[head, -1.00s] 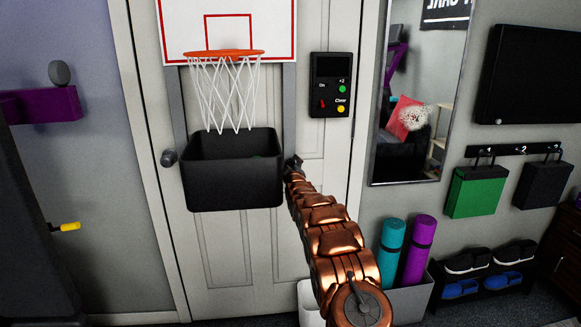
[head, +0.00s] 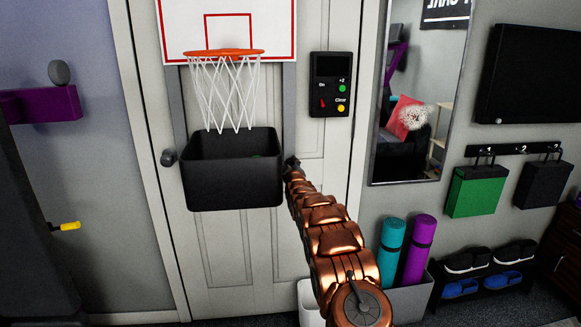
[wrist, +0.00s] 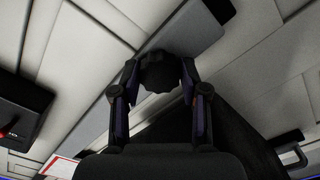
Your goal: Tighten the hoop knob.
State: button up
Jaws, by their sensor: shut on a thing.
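The hoop knob (wrist: 158,72) is a dark, lobed knob in the wrist view, set on a grey strip (wrist: 215,30) against the white door. My gripper (wrist: 158,76) has one finger on each side of it and is shut on it. In the head view my gripper (head: 291,163) is at the right side of the black bin under the hoop, and the knob itself is hidden there. The hoop (head: 222,53) has an orange rim, a white net and a white backboard (head: 275,35) on the door.
The black bin (head: 233,190) is close to the left of my gripper. A black scoreboard (head: 332,85) hangs on the door, up and right. A mirror (head: 415,170) and teal and purple rolled mats (head: 391,245) are farther right.

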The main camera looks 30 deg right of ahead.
jog(key=m+b, duration=0.4)
jog(key=m, duration=1.3)
jog(key=shift+m, duration=0.4)
dwell(0.6)
jog(key=o, duration=1.1)
jog(key=shift+o, duration=0.2)
